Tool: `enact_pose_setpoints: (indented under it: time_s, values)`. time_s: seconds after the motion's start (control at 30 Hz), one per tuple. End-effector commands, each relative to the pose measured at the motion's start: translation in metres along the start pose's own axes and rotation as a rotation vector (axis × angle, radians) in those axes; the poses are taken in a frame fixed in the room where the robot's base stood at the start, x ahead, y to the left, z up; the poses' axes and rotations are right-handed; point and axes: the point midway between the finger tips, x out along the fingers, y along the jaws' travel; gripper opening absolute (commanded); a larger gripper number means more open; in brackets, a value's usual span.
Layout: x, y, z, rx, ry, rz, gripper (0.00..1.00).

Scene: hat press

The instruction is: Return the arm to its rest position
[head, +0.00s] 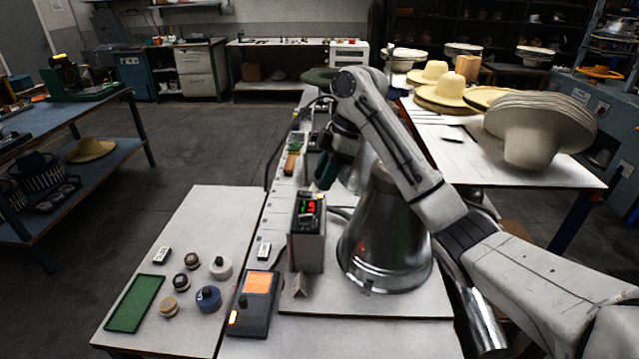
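My arm reaches in from the lower right, rises over the large metal press body (385,245) and bends down on its far left side. My gripper (326,178) is at the end of the dark wrist, above and just behind the small control box (305,250) with red and green digits. It is small and dark here, so I cannot tell whether its fingers are open or shut, or whether it holds anything. My arm hides part of the press and the bench behind it.
On the white bench (215,215), left of the press, lie a green mat (135,303), several small knobbed pieces and a device with an orange screen (258,282). Stacked hats (540,115) stand on the right table. Open floor (215,130) lies behind the bench.

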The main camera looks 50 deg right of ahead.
Motion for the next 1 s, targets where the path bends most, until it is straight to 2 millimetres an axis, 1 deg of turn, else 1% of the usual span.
enact_pose_setpoints:
  time_s: [0.67, 0.77, 0.87, 0.9, 0.97, 1.0]
  values:
    - [-0.002, 0.000, 0.000, 0.000, 0.000, -0.001, 0.37]
    - [0.015, -0.006, -0.009, 0.011, 0.015, -0.006, 0.37]
    - [0.050, -0.022, -0.028, 0.044, 0.045, -0.011, 0.37]
    - [0.067, -0.030, -0.036, 0.066, 0.059, -0.013, 0.37]
    - [0.093, -0.046, -0.048, 0.106, 0.080, -0.016, 0.37]
    - [0.110, -0.057, -0.054, 0.137, 0.091, -0.018, 0.37]
